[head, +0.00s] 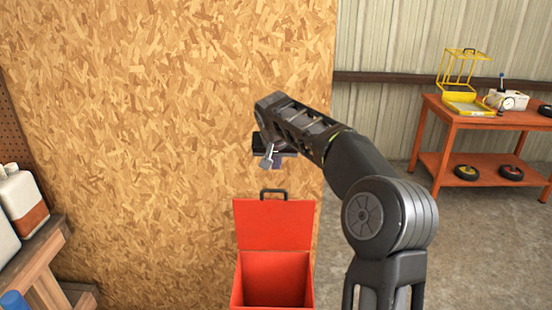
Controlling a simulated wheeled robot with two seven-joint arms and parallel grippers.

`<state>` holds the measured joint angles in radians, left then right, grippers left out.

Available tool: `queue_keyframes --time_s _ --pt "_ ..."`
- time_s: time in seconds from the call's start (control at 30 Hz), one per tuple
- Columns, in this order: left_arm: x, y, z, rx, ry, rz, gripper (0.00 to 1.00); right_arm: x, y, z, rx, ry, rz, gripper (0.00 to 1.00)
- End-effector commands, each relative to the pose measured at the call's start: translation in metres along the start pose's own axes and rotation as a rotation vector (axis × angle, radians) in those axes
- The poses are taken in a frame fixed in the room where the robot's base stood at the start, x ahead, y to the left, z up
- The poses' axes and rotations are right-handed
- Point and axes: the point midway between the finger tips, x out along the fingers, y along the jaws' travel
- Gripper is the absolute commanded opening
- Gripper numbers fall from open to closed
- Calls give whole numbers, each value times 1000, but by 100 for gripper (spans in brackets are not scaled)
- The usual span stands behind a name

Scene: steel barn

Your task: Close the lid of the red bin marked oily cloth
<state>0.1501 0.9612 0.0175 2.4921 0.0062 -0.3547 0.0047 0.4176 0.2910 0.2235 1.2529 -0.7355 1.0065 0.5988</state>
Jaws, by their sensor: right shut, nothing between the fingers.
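The red bin (275,256) stands on the floor at the bottom middle of the head view, in front of the chipboard panel. Its lid (274,224) is up, roughly upright at the back, with a dark handle (273,192) on its top edge. The inside of the bin shows and looks empty; its lower front is cut off by the frame. No marking can be read. My right gripper (268,160) is shut and empty, in the air above the lid's handle and apart from it in the picture. My left gripper is not in view.
A chipboard panel (150,110) stands behind the bin. At the left is a wooden bench (45,262) with white jugs (20,200). At the right, an orange table (440,120) carries a yellow cage (462,75). Concrete floor (480,230) is clear between.

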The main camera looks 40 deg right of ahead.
Motion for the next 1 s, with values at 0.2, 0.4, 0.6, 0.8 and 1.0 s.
queue_keyframes --time_s 0.2,0.4,0.6,0.8,1.0 --pt "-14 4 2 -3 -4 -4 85 45 0 0 -1 -6 1 0" --pt "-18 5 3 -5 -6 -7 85 55 1 15 -3 1 0 0" --pt "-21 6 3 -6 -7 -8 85 49 0 32 -2 1 -1 0" --pt "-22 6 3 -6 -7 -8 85 49 0 38 0 1 -1 0" --pt "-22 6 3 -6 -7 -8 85 49 0 38 -1 1 -1 0"
